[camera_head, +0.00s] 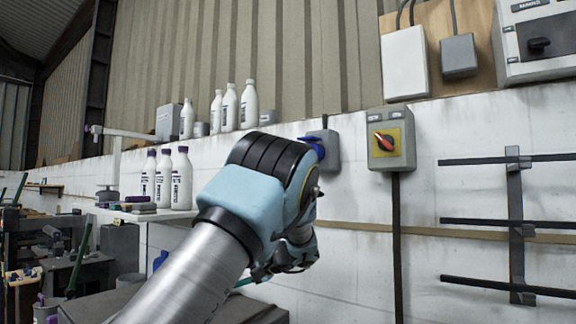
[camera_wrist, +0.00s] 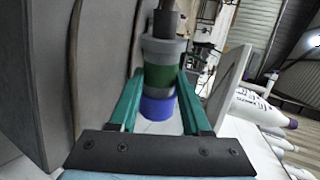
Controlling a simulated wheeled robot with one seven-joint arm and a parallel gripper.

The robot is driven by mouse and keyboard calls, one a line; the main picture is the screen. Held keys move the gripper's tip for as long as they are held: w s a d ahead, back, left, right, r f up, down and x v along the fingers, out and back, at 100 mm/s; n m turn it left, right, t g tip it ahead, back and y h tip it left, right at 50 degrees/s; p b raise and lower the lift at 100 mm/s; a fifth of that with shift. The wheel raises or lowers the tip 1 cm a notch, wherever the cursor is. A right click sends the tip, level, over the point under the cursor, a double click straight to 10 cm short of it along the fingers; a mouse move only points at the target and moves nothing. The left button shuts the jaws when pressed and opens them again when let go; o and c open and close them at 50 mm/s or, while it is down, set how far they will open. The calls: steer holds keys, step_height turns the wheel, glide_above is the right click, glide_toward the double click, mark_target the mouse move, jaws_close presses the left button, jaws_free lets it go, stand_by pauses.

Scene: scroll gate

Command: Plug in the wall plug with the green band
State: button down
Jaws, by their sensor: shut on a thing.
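The wall plug with the green band (camera_wrist: 162,78) shows in the wrist view. It has a grey body, a green band, a blue end (camera_wrist: 158,107) toward my palm and a dark cable or stem at its far end. My gripper (camera_wrist: 161,76) has its teal fingers on both sides of it and is shut on it. In the head view my gripper is low behind my arm, and the plug is hidden there. A grey socket box with a blue round face (camera_head: 314,146) is on the white wall, above and to the right of my gripper, partly behind my wrist.
A switch box with a red knob on a yellow plate (camera_head: 387,142) is right of the socket. Dark rails (camera_head: 515,220) stick out farther right. White bottles (camera_head: 181,178) stand on the shelf at left, and more (camera_head: 249,104) on the ledge above. A workbench is at far left.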

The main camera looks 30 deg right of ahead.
steer(key=d+r+m+t+y, duration=0.1)
steer(key=d+r+t+y, duration=0.15)
steer(key=r+t, duration=0.4)
steer(key=d+r+t+y, duration=0.1)
steer(key=r+t+y, duration=0.2)
steer(key=r, duration=0.6)
steer(key=s+d+r+m+t+h, duration=0.1)
steer(key=s+d+r+t, duration=0.15)
steer(key=r, duration=0.35)
steer(key=s+d+r+t, duration=0.1)
steer(key=s+d+r, duration=0.25)
steer(key=r, duration=0.25)
steer(key=s+d+r+m+t+h, duration=0.1)
steer(key=s+d+r, duration=0.2)
steer(key=s+r, duration=0.15)
steer(key=w+d+r+p, duration=0.1)
steer(key=w+d+p, duration=0.2)
steer(key=d+p, duration=0.3)
steer(key=shift+w, duration=0.35)
steer(key=shift+s+d+b, duration=0.1)
steer(key=shift+b, duration=0.6)
steer(key=shift+w+d+b, duration=0.2)
steer(key=shift+d+b, duration=0.15)
steer(key=shift+b, duration=0.45)
steer(key=shift+a+b, duration=0.15)
steer(key=shift+b, duration=1.05)
stand_by(0.5)
stand_by(0.6)
